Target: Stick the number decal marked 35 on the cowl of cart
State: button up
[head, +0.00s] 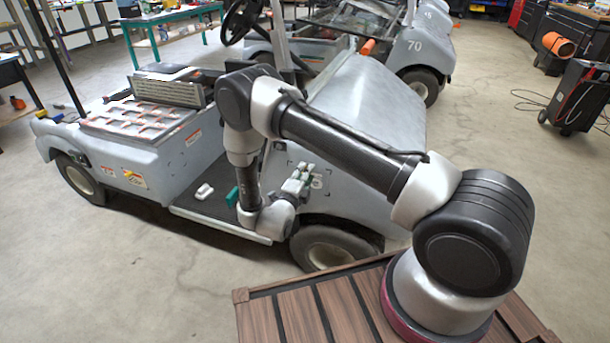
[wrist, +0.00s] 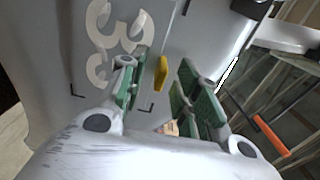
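The cowl of the cart (head: 370,100) is pale grey and faces my arm; it also fills much of the wrist view (wrist: 55,50). White digits of the number decal (wrist: 132,35) lie over the cowl between dark corner marks; a 3 is readable and the other digit is partly hidden. In the head view the decal (head: 318,182) shows just right of my gripper (head: 303,176). In the wrist view my gripper (wrist: 165,85) is open, its green-padded fingers apart. A yellow tab (wrist: 161,72) stands between the fingers, with gaps visible. I cannot tell whether the decal lies flat.
A small white object (head: 204,191) and a green piece (head: 232,197) are on the cart's dark floor. An orange-handled item (wrist: 270,134) shows at the right of the wrist view. Another cart marked 70 (head: 418,60) stands behind. The concrete floor at right is mostly clear.

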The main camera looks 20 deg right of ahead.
jog(key=shift+o, duration=0.2)
jog(key=o, duration=0.4)
jog(key=shift+o, duration=0.2)
jog(key=v, duration=0.7)
dwell(0.3)
